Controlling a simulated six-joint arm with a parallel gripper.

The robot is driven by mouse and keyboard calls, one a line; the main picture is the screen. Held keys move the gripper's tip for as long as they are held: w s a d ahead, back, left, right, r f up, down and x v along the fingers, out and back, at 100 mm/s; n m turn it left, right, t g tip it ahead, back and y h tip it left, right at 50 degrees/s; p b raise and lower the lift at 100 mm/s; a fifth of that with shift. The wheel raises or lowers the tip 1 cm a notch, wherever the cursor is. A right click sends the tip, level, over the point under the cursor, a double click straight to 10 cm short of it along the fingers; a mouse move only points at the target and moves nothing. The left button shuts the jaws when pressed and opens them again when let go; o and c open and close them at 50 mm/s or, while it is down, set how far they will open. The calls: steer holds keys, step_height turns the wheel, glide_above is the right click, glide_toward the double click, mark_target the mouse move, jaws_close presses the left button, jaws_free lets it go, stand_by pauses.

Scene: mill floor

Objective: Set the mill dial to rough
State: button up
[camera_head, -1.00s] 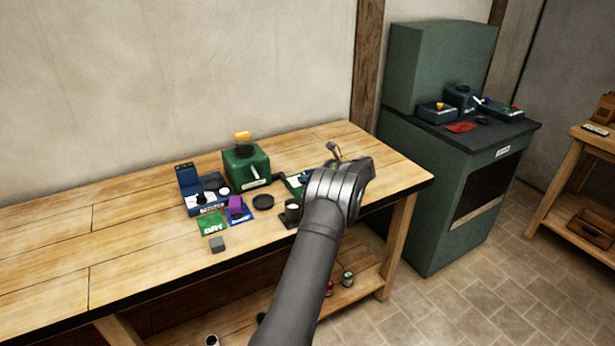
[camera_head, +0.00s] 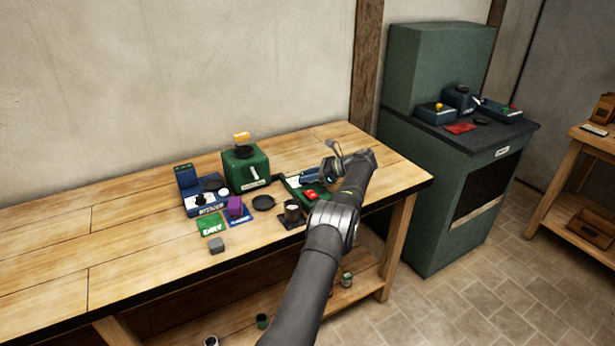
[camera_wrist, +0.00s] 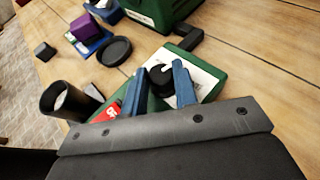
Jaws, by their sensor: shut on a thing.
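The green mill (camera_head: 246,170) stands at the back of the bench. A low green panel (camera_wrist: 206,72) with a white label face lies to its right. On it is a round black dial (camera_wrist: 160,76) with a white mark. My gripper (camera_wrist: 161,84) has its two blue fingers on either side of this dial and is shut on it. In the head view my gripper (camera_head: 318,177) is low over the panel and hides the dial. The writing around the dial is too small and covered to read.
A red button (camera_head: 311,194) is close in front of my gripper. The bench's left side is clear.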

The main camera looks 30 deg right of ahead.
stand_by(0.7)
steer(key=o, duration=1)
step_height(320, 180, up, 4)
steer(key=shift+r, duration=0.15)
steer(key=s+d+r, duration=0.1)
steer(key=s+r, duration=0.1)
steer(key=s, duration=0.1)
steer(key=s+d+r, duration=0.2)
steer(key=s, duration=0.2)
steer(key=s+d+r, duration=0.2)
steer(key=s, duration=0.1)
steer(key=shift+s+r, duration=0.35)
steer(key=shift+r, duration=0.05)
